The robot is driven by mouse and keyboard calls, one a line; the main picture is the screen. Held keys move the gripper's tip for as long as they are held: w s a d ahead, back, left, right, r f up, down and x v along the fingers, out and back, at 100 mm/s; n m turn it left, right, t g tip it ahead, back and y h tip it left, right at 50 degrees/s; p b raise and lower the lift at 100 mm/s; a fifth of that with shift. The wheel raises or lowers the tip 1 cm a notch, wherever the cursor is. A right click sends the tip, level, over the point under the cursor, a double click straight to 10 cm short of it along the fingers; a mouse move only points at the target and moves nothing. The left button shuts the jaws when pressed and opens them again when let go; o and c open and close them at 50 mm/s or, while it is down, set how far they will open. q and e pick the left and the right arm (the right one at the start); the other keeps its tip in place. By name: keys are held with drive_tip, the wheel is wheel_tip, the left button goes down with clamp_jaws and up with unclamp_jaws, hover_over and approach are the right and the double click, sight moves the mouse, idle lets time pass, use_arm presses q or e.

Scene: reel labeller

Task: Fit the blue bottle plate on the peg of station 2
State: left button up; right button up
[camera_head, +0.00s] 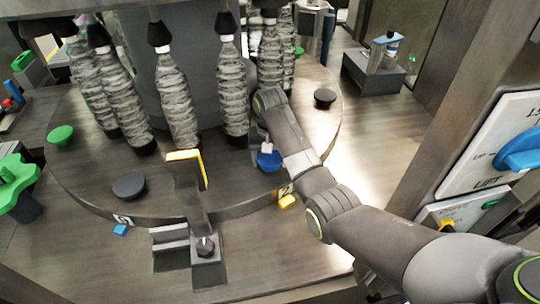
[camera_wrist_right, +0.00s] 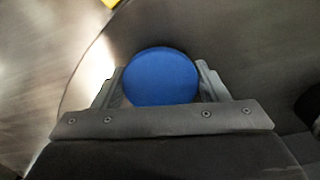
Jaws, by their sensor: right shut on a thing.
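The blue bottle plate (camera_head: 268,161) is at the front right of the round turntable (camera_head: 225,205), close to the number 2 mark (camera_head: 285,189) on its rim. My right gripper (camera_head: 266,149) is shut on this plate. In the right wrist view, the round blue face of the plate (camera_wrist_right: 161,77) sits between the two grey fingers of the right gripper (camera_wrist_right: 160,88). No peg shows under the plate; the plate and arm cover that spot. I cannot tell whether the plate touches the turntable. My left gripper is not in view.
Wrapped bottles (camera_head: 178,100) hang above the turntable behind the plate. Dark plates (camera_head: 129,186) and a green plate (camera_head: 60,135) sit around it. A post with a yellow-edged head (camera_head: 190,180) stands at the front. A panel with a blue knob (camera_head: 520,152) is at right.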

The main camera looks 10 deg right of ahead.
drive_tip(key=shift+f, duration=0.25)
drive_tip(key=o, duration=1.1)
